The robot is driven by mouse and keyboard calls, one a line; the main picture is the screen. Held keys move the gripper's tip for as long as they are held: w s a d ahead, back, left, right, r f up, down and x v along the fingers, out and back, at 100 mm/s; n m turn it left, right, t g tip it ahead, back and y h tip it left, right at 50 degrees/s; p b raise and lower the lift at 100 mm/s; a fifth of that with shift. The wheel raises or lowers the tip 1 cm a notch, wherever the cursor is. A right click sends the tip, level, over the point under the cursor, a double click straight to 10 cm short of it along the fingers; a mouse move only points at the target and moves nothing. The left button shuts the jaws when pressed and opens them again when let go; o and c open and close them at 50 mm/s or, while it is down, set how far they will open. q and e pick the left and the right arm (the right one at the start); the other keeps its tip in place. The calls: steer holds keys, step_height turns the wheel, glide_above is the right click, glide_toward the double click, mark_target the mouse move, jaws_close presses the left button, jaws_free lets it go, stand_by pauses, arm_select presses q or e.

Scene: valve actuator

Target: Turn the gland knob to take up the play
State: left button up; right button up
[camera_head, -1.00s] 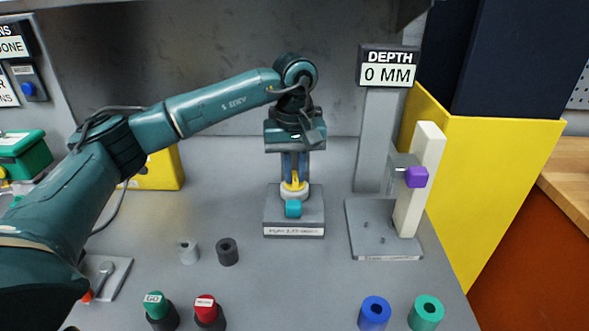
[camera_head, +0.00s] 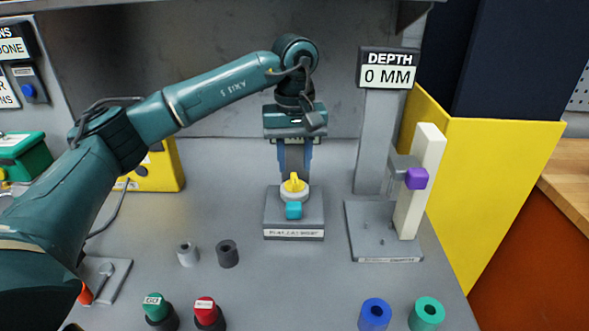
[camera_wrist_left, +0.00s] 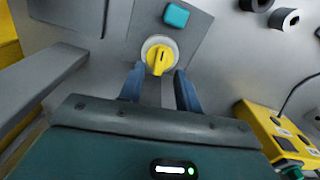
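The yellow gland knob (camera_head: 293,184) sits on a white round collar on a grey block (camera_head: 276,218) at the middle of the bench. A teal cube-like part (camera_head: 293,210) is on the block in front of it. My left gripper (camera_head: 295,168) points down just above the knob. In the left wrist view its blue fingers (camera_wrist_left: 160,88) are apart with nothing held, and the yellow knob (camera_wrist_left: 161,56) shows just beyond the gap. The label on the block's front is too small to read surely. My right gripper is not in view.
A depth display (camera_head: 387,75) reading 0 MM stands behind a white upright (camera_head: 420,185) with a purple block (camera_head: 417,178). Green (camera_head: 154,305) and red (camera_head: 205,307) buttons and blue (camera_head: 374,313) and green (camera_head: 426,311) rings line the front. Bare bench surrounds the block.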

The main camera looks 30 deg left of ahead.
mark_target(294, 178)
arm_select(q)
step_height(294, 178, up, 10)
stand_by(0.3)
stand_by(0.4)
